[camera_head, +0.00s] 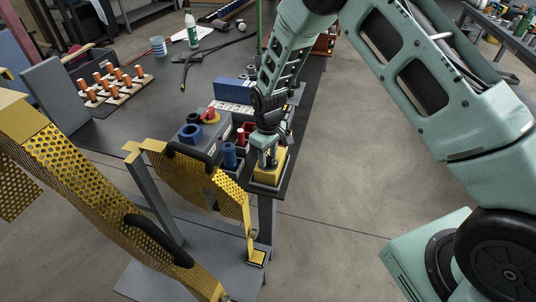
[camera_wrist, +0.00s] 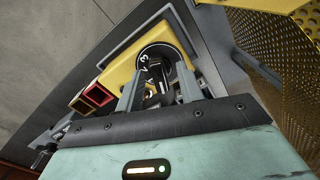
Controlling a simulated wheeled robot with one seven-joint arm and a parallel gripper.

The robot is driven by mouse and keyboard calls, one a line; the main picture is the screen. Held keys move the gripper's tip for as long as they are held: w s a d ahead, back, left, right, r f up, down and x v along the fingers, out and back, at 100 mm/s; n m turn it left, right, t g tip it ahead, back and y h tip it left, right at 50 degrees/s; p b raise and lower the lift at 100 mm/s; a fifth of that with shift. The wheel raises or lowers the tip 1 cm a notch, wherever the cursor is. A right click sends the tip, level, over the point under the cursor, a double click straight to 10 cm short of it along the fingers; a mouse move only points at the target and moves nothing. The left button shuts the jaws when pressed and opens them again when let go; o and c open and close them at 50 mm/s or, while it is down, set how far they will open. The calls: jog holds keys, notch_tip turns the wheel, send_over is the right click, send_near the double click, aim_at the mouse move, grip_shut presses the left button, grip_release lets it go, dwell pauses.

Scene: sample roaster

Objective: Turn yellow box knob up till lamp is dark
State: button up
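The yellow box (camera_head: 268,177) sits at the right edge of the dark table, below my gripper (camera_head: 268,158). In the wrist view the yellow box (camera_wrist: 121,73) carries a round black dial (camera_wrist: 146,57) with white figures. A dark knob (camera_wrist: 158,74) stands at the middle of the dial, partly hidden by my fingers. My gripper (camera_wrist: 160,88) reaches down over it, with one finger on each side of the knob. The fingers look apart, and I cannot make out firm contact. No lit lamp can be made out on the box in either view.
A grey box with a red knob (camera_head: 209,115) and blue parts stands close left of my gripper. Perforated yellow guards (camera_head: 190,180) rise in front of the table. Small red and yellow frames (camera_wrist: 92,97) lie beside the yellow box. Open floor (camera_head: 345,190) lies to the right.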

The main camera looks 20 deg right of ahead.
jog(key=shift+c, duration=0.4)
grip_shut()
jog(key=shift+m, duration=0.3)
jog(key=m, duration=0.3)
jog(key=shift+m, duration=0.4)
jog(key=m, duration=0.4)
jog(key=shift+p, duration=0.3)
jog(key=shift+o, duration=0.4)
grip_release()
